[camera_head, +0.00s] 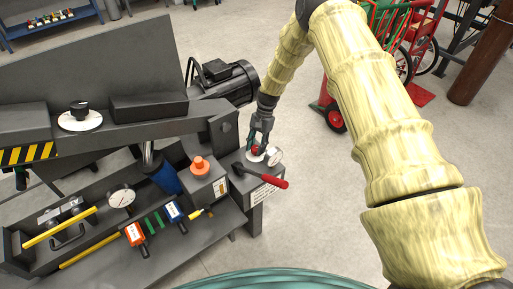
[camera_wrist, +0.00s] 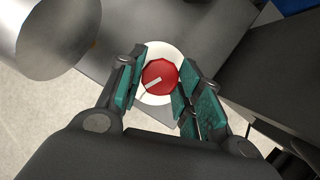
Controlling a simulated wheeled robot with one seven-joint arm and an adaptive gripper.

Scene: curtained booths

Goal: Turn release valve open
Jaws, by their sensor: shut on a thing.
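The release valve is a red round knob with a white pointer mark. In the wrist view the knob (camera_wrist: 160,75) sits on a white round plate (camera_wrist: 172,49) between my fingers. My gripper (camera_wrist: 160,82) has its teal pads on either side of the knob, closed on it. In the head view my gripper (camera_head: 261,140) points down onto the valve knob (camera_head: 257,150) on top of the grey pump box (camera_head: 262,190). My fingers partly hide the knob there.
An orange knob (camera_head: 200,165) and a motor (camera_head: 225,80) are to the left. Open floor lies right of the box.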

